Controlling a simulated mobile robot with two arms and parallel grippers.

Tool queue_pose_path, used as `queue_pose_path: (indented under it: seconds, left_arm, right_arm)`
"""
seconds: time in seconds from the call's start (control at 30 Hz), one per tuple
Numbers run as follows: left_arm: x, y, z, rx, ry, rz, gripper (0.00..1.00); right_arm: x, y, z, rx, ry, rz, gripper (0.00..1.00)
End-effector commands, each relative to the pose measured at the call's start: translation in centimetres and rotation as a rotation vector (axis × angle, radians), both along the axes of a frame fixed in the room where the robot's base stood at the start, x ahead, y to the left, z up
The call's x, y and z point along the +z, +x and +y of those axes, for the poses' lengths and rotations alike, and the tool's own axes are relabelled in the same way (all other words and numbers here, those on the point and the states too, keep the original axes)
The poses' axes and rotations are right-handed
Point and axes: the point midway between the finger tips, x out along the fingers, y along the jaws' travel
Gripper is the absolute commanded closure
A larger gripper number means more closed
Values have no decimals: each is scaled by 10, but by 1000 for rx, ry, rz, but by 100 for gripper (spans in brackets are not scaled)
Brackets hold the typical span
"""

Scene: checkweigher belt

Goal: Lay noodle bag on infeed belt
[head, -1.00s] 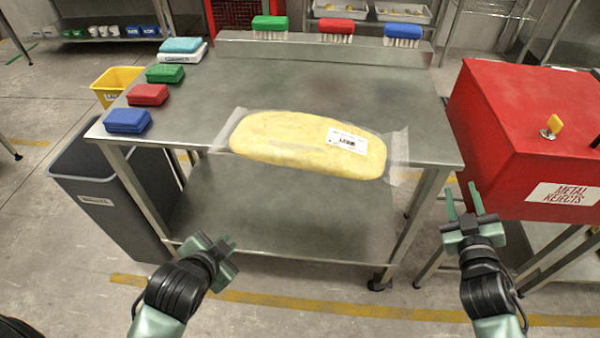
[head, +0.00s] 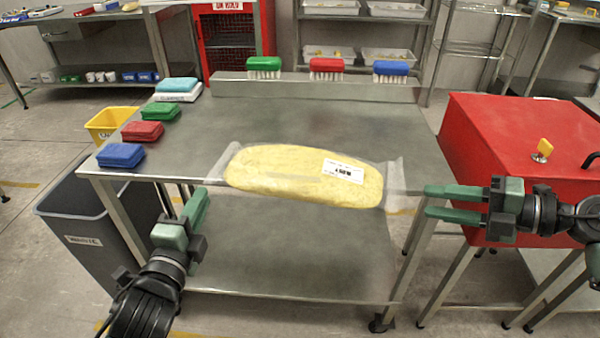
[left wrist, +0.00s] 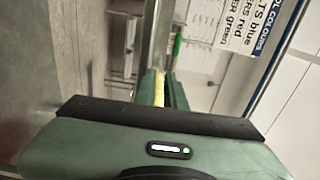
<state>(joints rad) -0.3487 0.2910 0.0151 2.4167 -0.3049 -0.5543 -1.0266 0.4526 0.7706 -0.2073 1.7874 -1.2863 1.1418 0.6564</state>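The noodle bag (head: 290,172), a large yellow bag in clear film with a white label, lies flat across the front of the steel table (head: 250,120). Its clear ends stick out left and right. My left gripper (head: 200,200) is open and empty, below and left of the bag's left end. In the left wrist view a yellow sliver shows between its fingers (left wrist: 162,88). My right gripper (head: 427,201) is open, pointing left, with its fingertips just right of the bag's right end; a small gap seems to remain. No infeed belt is recognisable.
A red metal-rejects box (head: 520,150) stands at right, close to my right gripper. Coloured blocks (head: 142,131) line the table's left edge; brushes (head: 327,69) stand on the back ledge. A grey bin (head: 95,225) and yellow bin (head: 108,122) are at left.

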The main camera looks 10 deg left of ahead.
Motion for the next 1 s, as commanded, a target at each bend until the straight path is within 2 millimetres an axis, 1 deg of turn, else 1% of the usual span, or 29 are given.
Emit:
queue_pose_path:
  seconds: [0.23,0.37,0.47,0.7,0.8,0.9,1.0]
  left_arm:
    - [1,0,0,0,3,-3,89]
    - [1,4,0,0,2,-3,89]
    - [1,14,1,0,2,-3,89]
    - [2,51,4,0,1,-4,89]
    - [1,64,5,0,1,-3,89]
    - [1,73,6,0,0,-2,89]
    - [0,77,6,0,1,-1,89]
  right_arm:
    - [-1,-1,-1,3,-7,3,64]
    - [-2,0,3,5,-4,3,64]
    - [-5,4,12,5,-2,2,64]
    - [-15,16,46,4,-1,3,64]
    - [-19,20,57,4,-3,2,64]
    - [-22,22,65,5,-2,2,64]
    - [-23,24,69,3,-4,2,64]
